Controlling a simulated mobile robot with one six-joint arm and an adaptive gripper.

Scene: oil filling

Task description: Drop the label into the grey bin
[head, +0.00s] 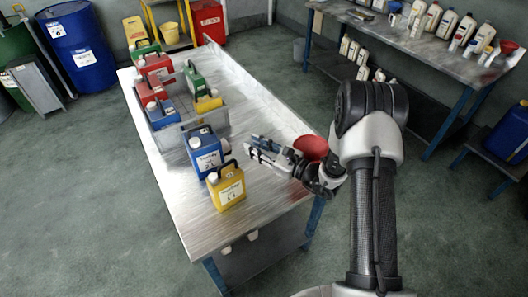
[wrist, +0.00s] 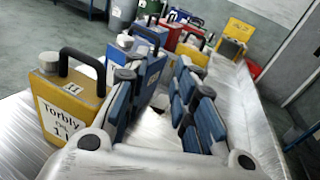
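No loose label shows clearly in either view. My gripper (head: 258,148) is over the metal table, beside the blue can (head: 204,150) and the yellow can (head: 226,186). In the wrist view its blue-padded fingers (wrist: 154,88) stand apart, with nothing visible held between them. The yellow can (wrist: 68,105) is just left of the fingers there, with a white printed label on its front.
A grey crate (head: 213,117) with several coloured cans stands on the table (head: 262,203). A second table (head: 390,36) with several bottles is at the back right. The near end of the table is bare.

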